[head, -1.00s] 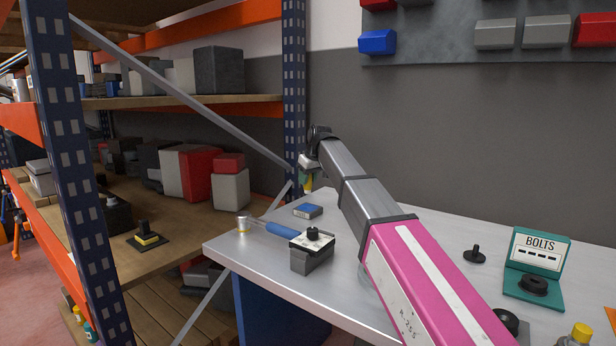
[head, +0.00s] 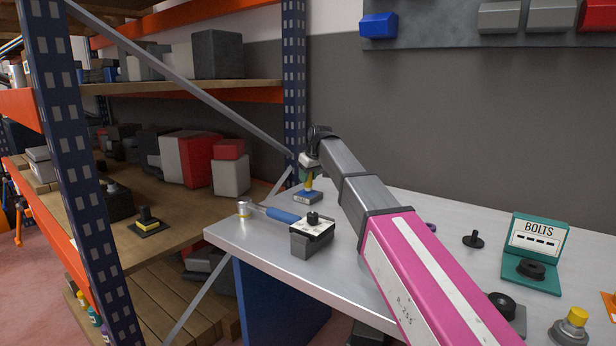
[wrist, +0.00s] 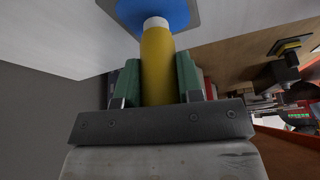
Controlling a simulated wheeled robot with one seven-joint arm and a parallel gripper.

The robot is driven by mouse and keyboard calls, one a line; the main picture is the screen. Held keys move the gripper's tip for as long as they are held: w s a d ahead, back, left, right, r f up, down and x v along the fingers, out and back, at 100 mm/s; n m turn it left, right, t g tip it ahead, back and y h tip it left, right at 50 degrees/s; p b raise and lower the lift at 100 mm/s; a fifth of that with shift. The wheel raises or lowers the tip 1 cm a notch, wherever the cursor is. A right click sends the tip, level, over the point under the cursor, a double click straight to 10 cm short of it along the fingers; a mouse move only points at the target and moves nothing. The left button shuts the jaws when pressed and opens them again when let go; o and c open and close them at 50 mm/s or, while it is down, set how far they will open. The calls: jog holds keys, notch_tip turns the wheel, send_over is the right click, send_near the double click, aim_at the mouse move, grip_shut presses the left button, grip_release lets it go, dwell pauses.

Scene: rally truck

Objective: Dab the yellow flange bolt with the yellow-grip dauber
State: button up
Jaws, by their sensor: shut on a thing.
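My gripper (head: 309,172) is shut on the yellow-grip dauber (wrist: 157,65), above the back left of the bench. The dauber's white tip points at a blue pad (head: 307,197); I cannot tell whether they touch. In the wrist view the green fingers flank the yellow grip, with the blue pad (wrist: 172,12) beyond the tip. On the shelf to the left stands a black bolt with a yellow flange (head: 149,225) on a dark plate; it also shows in the wrist view (wrist: 291,47).
A blue-handled tool (head: 275,213) and a grey box with a black knob (head: 312,240) lie at the bench's left. A green BOLTS stand (head: 538,240) and a yellow-topped item (head: 573,325) are at right. A blue rack post (head: 293,100) and diagonal brace (head: 180,85) edge the shelf.

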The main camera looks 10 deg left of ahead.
jog(key=shift+f, duration=0.5)
dwell(1.2)
jog(key=shift+r, duration=3.5)
